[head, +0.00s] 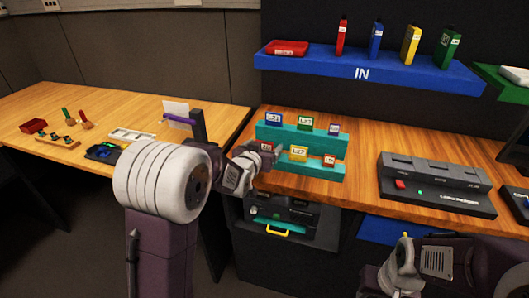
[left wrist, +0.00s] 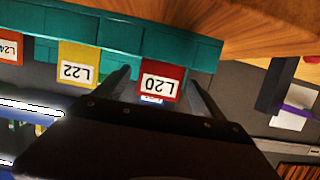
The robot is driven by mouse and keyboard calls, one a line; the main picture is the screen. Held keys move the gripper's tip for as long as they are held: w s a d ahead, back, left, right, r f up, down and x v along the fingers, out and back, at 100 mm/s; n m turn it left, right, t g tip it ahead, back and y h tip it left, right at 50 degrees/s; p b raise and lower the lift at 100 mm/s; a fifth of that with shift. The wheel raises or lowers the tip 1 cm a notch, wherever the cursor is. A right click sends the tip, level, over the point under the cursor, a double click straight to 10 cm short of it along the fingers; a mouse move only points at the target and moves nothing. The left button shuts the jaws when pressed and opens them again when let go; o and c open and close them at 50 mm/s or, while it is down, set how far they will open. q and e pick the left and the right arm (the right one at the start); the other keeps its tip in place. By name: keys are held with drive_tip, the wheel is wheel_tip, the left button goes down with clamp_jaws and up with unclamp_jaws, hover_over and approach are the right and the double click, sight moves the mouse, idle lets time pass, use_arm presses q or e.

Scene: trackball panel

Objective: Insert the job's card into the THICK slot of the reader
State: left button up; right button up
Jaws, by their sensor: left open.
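A teal two-step rack (head: 302,141) holds several small labelled cards in two rows. The front row has a red card (head: 266,147) at the left, a yellow card (head: 299,153) and an orange-red card (head: 329,160). In the left wrist view the red card (left wrist: 158,82) reads L20, upside down, and the yellow card (left wrist: 78,65) reads L22. My left gripper (left wrist: 160,77) is open, its fingers on either side of the L20 card, not visibly gripping it. The grey reader (head: 437,177) stands to the right, with slots along its top. My right gripper (head: 402,252) is low; its fingers are unclear.
A blue shelf (head: 370,66) marked IN holds a red tray (head: 287,48) and several upright coloured items above the counter. A side table (head: 60,103) at the left carries small tools and trays. Bare counter lies between rack and reader.

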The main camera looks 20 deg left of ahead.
sight(265, 146)
use_arm(q)
drive_tip(key=x, duration=0.3)
drive_tip(key=shift+w+f, duration=0.25)
drive_tip(key=shift+w, duration=0.05)
drive_tip(key=shift+s+r, duration=0.1)
drive_tip(key=c, duration=1.5)
